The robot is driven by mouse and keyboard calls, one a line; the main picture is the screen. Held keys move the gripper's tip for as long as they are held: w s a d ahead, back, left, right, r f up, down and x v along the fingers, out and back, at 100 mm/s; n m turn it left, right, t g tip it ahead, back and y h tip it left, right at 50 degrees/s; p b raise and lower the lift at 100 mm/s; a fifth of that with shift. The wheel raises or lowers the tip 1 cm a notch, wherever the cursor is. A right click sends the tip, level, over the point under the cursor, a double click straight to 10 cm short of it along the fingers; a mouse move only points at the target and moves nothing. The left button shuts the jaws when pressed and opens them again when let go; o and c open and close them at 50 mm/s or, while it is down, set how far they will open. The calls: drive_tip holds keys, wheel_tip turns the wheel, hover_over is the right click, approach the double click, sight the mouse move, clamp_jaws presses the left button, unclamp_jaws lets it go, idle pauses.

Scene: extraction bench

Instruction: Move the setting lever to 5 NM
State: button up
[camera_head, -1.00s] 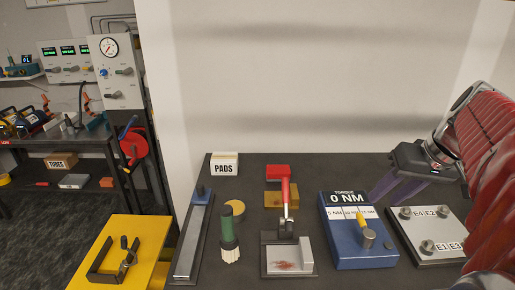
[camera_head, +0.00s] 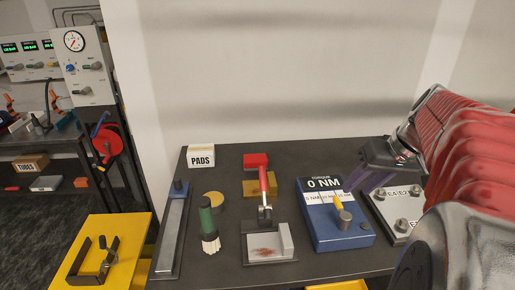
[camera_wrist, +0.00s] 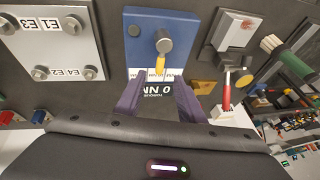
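The torque setter is a blue box (camera_head: 335,236) on the dark bench. Its display (camera_head: 323,183) reads 0 NM. Below the display is a white label strip (camera_head: 325,199); its text is hard to read now. A yellow setting lever (camera_head: 338,199) sticks out from a grey knob (camera_head: 345,219) toward the strip. In the wrist view the yellow lever (camera_wrist: 160,64) and grey knob (camera_wrist: 164,41) lie just beyond my fingertips. My gripper (camera_head: 357,185) has purple fingers spread apart over the display end; in the wrist view the gripper (camera_wrist: 161,80) is open and empty, with the display between its fingers.
A plate with bolts (camera_head: 397,211) stands close right of the setter. A clamp with a red handle (camera_head: 264,182), a green brush (camera_head: 207,220) and a PADS box (camera_head: 201,158) are to the left. A white wall (camera_head: 290,80) rises behind the bench.

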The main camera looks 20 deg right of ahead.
sight(340, 202)
drive_tip(key=x, duration=0.9)
drive_tip(key=shift+f, duration=0.1)
drive_tip(key=shift+c, duration=0.2)
clamp_jaws()
